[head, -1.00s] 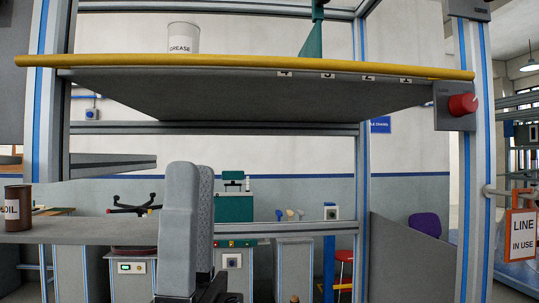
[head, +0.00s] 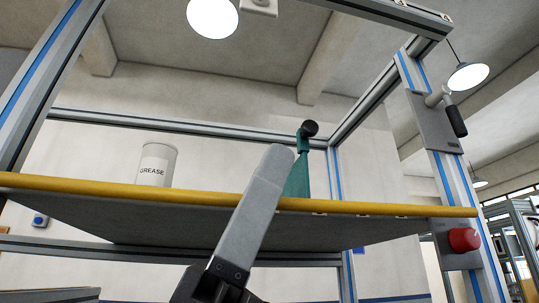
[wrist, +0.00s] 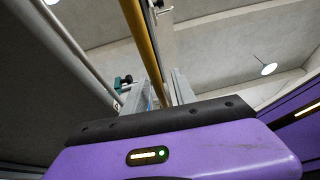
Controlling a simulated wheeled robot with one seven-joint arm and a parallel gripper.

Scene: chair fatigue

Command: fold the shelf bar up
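The yellow shelf bar (head: 120,191) runs level along the front edge of the grey shelf (head: 150,222) in the head view. My grey arm crosses in front of it near the middle, and my gripper is hidden there. In the wrist view, my gripper (wrist: 161,80) has a purple body and two grey fingers standing apart. A yellow bar (wrist: 141,32) runs upward from the gap between the fingers. I cannot tell whether they touch it.
A grease can (head: 156,165) and a teal object with a black knob (head: 298,178) are at the shelf. A red knob (head: 464,239) and a black-handled lever (head: 455,120) sit on the right post. Lamps hang overhead.

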